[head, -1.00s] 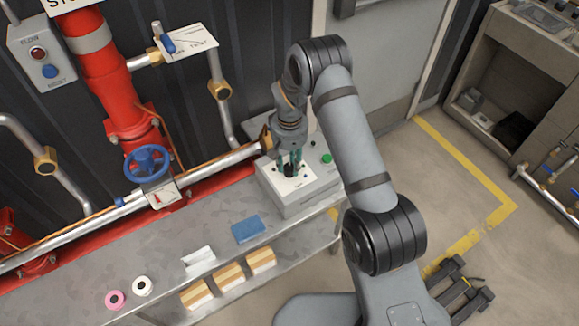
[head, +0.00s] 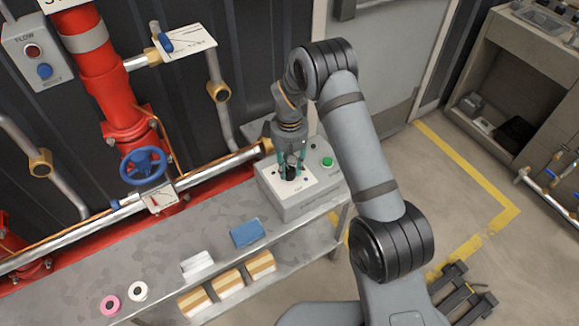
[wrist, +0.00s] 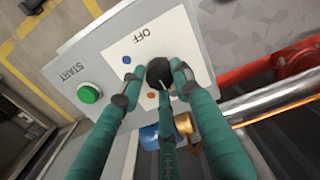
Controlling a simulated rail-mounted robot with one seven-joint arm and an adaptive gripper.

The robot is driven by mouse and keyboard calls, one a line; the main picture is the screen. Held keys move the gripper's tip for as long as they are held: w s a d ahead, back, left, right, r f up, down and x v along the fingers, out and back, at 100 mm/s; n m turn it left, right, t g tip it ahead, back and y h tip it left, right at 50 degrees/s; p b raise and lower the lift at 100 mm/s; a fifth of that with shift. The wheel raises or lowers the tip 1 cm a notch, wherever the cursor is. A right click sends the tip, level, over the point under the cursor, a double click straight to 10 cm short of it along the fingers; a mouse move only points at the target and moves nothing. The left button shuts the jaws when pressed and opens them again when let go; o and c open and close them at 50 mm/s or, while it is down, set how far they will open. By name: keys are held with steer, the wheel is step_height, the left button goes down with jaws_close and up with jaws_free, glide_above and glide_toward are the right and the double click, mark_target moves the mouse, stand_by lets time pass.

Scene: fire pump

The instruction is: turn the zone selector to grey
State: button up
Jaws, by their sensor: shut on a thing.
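The zone selector is a black round knob (wrist: 158,70) on a white plate (wrist: 182,28) on top of a grey box (head: 318,207). My gripper (head: 291,168) points down onto the knob, and its teal fingers are shut on it. The wrist view shows the fingers around the knob, with a thin light pointer line toward the lower finger. I cannot make out a grey mark; fingers hide part of the plate.
A green START button (wrist: 89,94) is beside the plate on the same box. A blue valve wheel (head: 143,165) and red pipes (head: 105,75) stand left. The bench (head: 105,265) holds a blue block (head: 247,232), a white block (head: 197,264) and tape rolls (head: 110,305).

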mark_target(289, 169)
steer(key=shift+w+r, duration=0.1)
steer(key=shift+w, duration=0.05)
steer(key=o, duration=1.1)
steer(key=shift+o, duration=0.3)
step_height(289, 169, up, 12)
step_height(289, 169, down, 12)
steer(key=shift+f, duration=0.1)
stand_by(0.6)
